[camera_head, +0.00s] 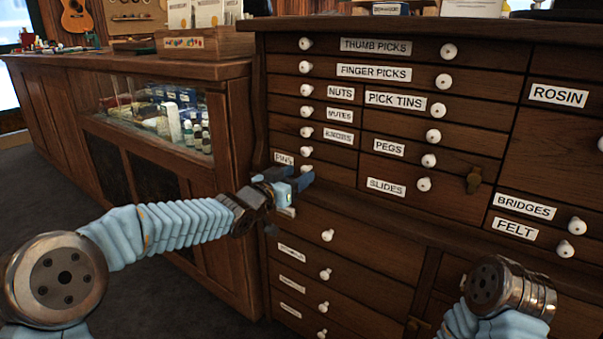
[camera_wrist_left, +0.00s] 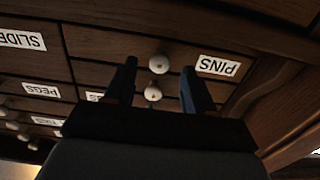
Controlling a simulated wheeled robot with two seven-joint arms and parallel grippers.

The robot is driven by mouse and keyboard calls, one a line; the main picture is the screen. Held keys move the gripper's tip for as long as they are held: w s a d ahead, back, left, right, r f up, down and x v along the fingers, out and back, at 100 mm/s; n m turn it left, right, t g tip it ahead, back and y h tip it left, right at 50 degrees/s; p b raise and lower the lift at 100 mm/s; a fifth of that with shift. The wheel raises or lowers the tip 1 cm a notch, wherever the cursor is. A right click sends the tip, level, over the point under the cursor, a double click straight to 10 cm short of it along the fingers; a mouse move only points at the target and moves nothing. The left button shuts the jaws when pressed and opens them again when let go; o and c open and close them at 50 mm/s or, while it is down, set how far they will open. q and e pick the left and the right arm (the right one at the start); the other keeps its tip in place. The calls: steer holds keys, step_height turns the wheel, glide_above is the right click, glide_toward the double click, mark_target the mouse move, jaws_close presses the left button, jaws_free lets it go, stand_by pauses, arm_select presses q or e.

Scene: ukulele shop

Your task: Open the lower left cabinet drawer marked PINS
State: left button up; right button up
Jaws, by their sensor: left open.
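The drawer marked PINS (camera_head: 283,158) is the small drawer at the lower left of the upper cabinet and looks closed. Its round white knob (camera_head: 306,169) is partly covered by my left gripper (camera_head: 292,181), which is open right in front of it. In the left wrist view, which is upside down, the PINS label (camera_wrist_left: 218,66) sits to the right of the fingers. The PINS knob (camera_wrist_left: 159,63) appears between the two open fingertips, not gripped. Whether a finger touches it I cannot tell. My right gripper is out of view.
The knob of the drawer above (camera_head: 306,151) is close to my left gripper. Wider drawers with white knobs lie below, past a projecting ledge. A glass display counter (camera_head: 150,110) stands to the left. Dark floor (camera_head: 120,290) is clear in front of it.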

arm_select(q)
steer(key=shift+x, duration=1.3)
jaws_close()
